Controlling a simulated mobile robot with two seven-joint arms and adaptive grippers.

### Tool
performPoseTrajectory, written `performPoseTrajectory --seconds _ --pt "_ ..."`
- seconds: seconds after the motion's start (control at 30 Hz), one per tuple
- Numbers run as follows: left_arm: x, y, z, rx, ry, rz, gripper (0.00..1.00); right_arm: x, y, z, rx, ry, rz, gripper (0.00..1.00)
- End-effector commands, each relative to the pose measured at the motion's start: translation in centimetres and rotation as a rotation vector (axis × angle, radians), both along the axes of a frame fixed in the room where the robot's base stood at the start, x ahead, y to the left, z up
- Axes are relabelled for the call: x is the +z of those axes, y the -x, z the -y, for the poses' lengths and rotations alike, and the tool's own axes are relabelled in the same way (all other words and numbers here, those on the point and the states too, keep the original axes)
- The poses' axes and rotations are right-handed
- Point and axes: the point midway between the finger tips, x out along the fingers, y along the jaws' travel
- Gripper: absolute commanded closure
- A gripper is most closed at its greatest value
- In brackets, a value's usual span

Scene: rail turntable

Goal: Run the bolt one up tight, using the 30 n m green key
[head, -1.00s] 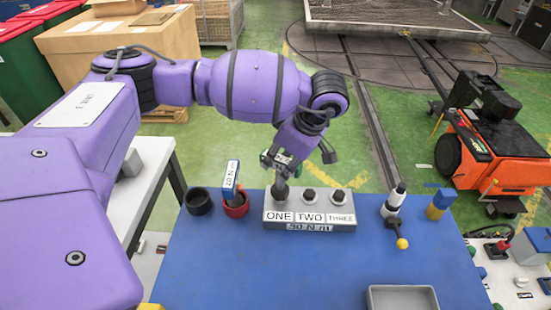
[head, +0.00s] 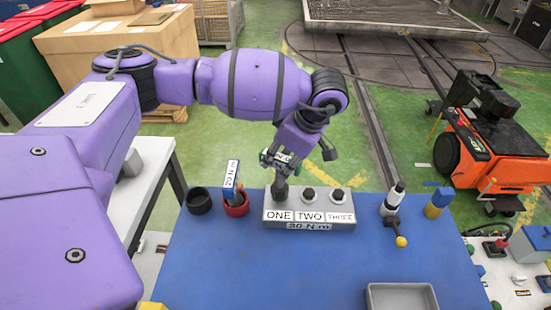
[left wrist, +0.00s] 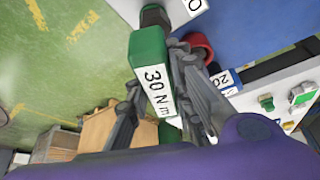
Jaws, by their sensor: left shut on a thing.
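A grey block (head: 310,217) on the blue table carries bolts over labels ONE, TWO and THREE, with a 30 N m plate on its front. My left gripper (head: 278,165) is over bolt one at the block's left end. In the left wrist view its fingers (left wrist: 165,105) are shut on the green key (left wrist: 145,65), labelled 30 N m. The key's far end is at a dark bolt head (left wrist: 155,15); I cannot tell how fully it is seated. Bolt two (head: 309,194) and bolt three (head: 337,195) stand free. My right gripper is not in view.
A blue 20 N m key (head: 231,180) stands in a red cup (head: 236,208), beside an empty black cup (head: 199,201). A grey tray (head: 403,288) lies in front; the middle table is clear.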

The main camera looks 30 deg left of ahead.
Motion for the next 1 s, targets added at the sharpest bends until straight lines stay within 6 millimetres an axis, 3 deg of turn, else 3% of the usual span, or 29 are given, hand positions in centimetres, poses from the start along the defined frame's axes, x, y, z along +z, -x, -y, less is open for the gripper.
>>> performPoseTrajectory --seconds 0.8,1.0 --pt "4.7 -0.1 0.0 0.000 0.000 0.009 1.00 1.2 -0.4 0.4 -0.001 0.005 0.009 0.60" --pt "4.9 -0.1 0.0 -0.001 0.000 0.006 1.00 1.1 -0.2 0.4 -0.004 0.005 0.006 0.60"
